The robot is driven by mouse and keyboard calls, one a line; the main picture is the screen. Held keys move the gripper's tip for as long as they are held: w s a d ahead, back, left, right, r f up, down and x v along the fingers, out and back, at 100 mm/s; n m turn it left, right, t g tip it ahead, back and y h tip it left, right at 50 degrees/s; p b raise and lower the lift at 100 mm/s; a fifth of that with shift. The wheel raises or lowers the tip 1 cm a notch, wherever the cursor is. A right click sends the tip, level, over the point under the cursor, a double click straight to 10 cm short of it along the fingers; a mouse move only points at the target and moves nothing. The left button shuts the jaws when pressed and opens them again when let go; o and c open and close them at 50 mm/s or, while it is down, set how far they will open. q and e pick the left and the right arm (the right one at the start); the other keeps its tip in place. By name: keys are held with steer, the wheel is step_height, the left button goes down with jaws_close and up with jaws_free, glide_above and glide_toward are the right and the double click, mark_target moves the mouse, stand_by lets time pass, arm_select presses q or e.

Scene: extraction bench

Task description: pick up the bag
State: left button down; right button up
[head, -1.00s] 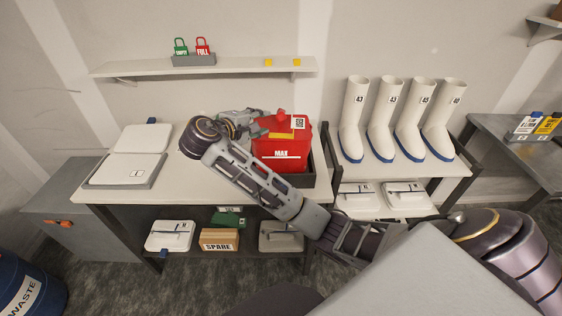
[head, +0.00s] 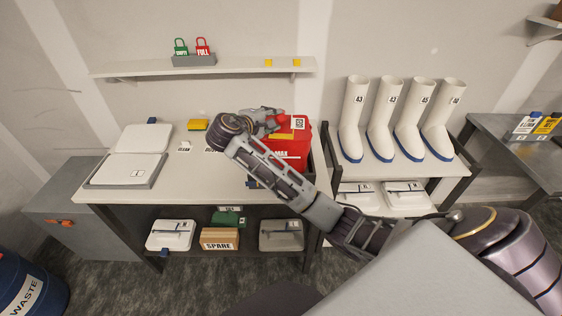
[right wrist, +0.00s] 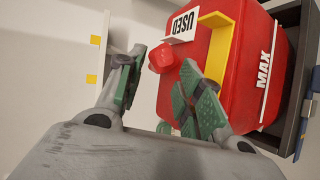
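No single thing is clearly marked as the bag. Flat white packages that may be bags lie in a grey tray (head: 103,186) at the table's left. A red container (head: 290,152) marked MAX stands in a dark tray at the table's right, partly hidden by my right arm. The right wrist view shows its red cap (right wrist: 162,58), yellow handle (right wrist: 213,45) and USED label. My right gripper (head: 268,120) is at the container's upper left. In the right wrist view its fingers (right wrist: 158,82) are apart, with the cap showing between and beyond them; contact is unclear. My left gripper is out of view.
The lower shelf holds white and grey packages and a SPARE box (head: 219,239). White boots (head: 389,120) stand on a rack at right.

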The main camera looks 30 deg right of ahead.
mark_target(279, 117)
steer(key=shift+d, duration=0.1)
steer(key=shift+p+x, duration=0.6)
steer(key=shift+x, duration=1.95)
steer(key=shift+s+f, duration=0.1)
steer(key=shift+f, duration=0.05)
steer(key=shift+c, duration=0.2)
jaws_close()
